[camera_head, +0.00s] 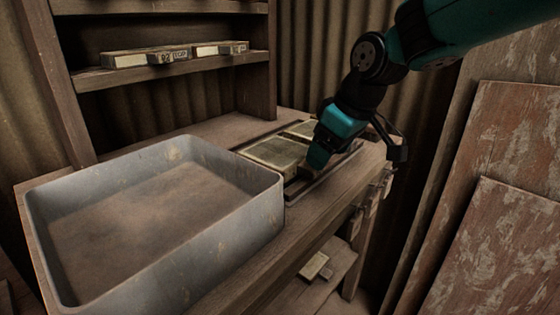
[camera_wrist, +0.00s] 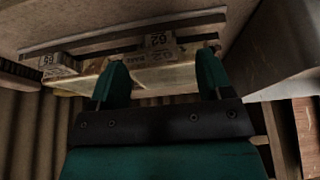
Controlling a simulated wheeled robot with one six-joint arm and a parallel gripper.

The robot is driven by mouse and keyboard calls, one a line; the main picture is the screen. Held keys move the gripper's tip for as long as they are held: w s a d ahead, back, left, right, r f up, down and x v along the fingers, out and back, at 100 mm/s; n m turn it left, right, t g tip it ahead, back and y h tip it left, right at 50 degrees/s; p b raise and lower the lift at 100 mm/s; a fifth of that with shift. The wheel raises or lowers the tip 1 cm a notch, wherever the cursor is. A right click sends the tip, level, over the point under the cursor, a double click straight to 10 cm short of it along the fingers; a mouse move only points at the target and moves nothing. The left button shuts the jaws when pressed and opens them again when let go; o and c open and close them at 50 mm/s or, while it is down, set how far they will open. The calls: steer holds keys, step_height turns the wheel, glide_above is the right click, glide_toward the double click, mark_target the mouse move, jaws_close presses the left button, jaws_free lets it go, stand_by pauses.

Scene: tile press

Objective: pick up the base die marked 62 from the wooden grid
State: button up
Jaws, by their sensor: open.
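In the wrist view, a pale die (camera_wrist: 165,76) with a small label block reading 62 (camera_wrist: 158,42) lies between the fingers of my gripper (camera_wrist: 163,58). The fingers are apart, one towards each side of the die; I cannot tell whether either touches it. In the head view my gripper (camera_head: 317,164) is low over the bench, beside a pale, worn block (camera_head: 275,152) lying in a dark frame (camera_head: 318,184). I cannot read a number there, and my gripper hides part of the frame.
A large grey metal bin (camera_head: 283,205) stands on the bench to the left. Wooden shelves (camera_head: 180,72) at the back hold several labelled pale blocks (camera_head: 125,58). Another small block (camera_head: 314,266) lies on the lower shelf. Weathered boards (camera_head: 500,215) lean at the right.

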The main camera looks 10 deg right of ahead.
mark_target(285, 159)
steer(key=x, duration=0.2)
steer(key=b+x, duration=0.1)
steer(key=x, duration=0.2)
steer(key=shift+w+a, duration=0.15)
steer(key=shift+w, duration=0.1)
steer(key=shift+r, duration=0.1)
steer(key=c, duration=1.2)
jaws_close()
steer(key=shift+r, duration=0.2)
